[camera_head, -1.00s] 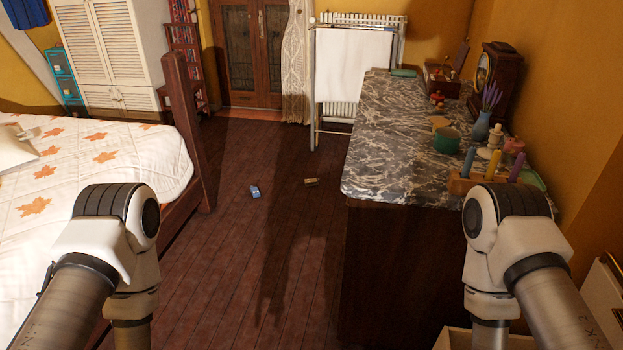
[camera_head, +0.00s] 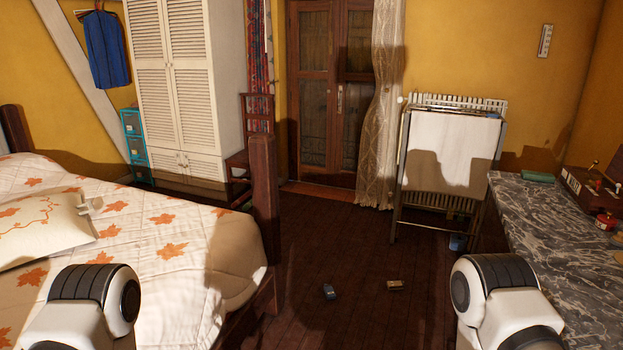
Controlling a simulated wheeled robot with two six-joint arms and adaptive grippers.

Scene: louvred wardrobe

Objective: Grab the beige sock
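I cannot make out a beige sock for certain in the head view. A small tan-brown item (camera_head: 396,286) lies on the dark wooden floor, too small to identify. A small blue item (camera_head: 329,291) lies to its left. The white louvred wardrobe (camera_head: 177,85) stands at the back left with its doors shut. Only rounded links of my two arms show at the bottom left and bottom right. Both my grippers are out of the picture.
A bed (camera_head: 150,240) with a leaf-pattern quilt and a pillow (camera_head: 40,228) fills the left. A marble-patterned dresser top (camera_head: 560,245) is at the right. A drying rack (camera_head: 450,150) stands before the back wall. The floor between bed and dresser is mostly clear.

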